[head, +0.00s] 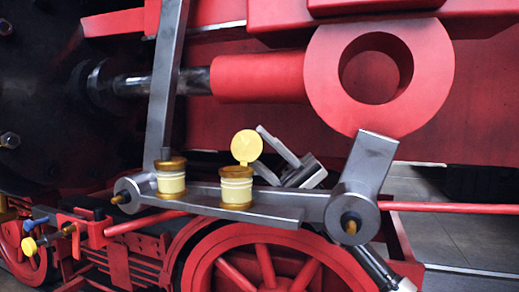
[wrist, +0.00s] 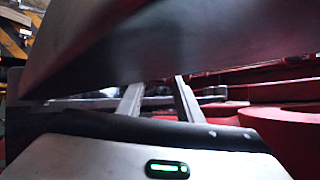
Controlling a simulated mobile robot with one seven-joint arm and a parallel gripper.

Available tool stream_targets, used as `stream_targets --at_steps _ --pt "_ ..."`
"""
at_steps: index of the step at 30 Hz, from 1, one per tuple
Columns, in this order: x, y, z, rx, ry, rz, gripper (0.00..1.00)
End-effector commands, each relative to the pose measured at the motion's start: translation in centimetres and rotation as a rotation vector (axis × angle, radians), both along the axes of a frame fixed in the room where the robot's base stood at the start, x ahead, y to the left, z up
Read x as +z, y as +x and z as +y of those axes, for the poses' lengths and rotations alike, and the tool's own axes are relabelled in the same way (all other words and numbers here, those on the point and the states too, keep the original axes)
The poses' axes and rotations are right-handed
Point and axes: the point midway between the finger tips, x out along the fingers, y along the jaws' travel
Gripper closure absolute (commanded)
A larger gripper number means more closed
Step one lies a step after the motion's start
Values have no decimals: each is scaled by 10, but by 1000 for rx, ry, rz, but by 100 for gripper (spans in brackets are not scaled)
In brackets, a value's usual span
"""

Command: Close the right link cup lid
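The right link cup (head: 236,190) is a small brass cup with a cream band, standing upright on the grey link bar. Its yellow round lid (head: 246,146) is open and stands up above the cup's rim. The left link cup (head: 171,180) stands beside it with its brass top down. My gripper (wrist: 158,92) shows in the wrist view with its two grey fingers apart and nothing seen between them. The fingertips are partly hidden behind a large dark shape.
The grey link bar (head: 265,214) runs under both cups. Angled grey metal pieces (head: 305,173) sit just right of the open lid. A large red ring (head: 428,75) and a grey upright rod (head: 166,90) are close by. A dark surface (wrist: 150,45) fills the upper wrist view.

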Motion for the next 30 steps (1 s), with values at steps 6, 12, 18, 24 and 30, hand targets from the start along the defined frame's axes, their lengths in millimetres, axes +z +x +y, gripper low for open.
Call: stream_targets --at_steps 6,12,18,24,30 --pt "0 0 0 0 0 0 84" --pt "0 0 0 0 0 0 100" --pt "3 0 0 -1 -10 -25 100" --pt "10 -2 2 -1 -44 -113 100" --pt "19 -7 3 -1 -98 -255 100"
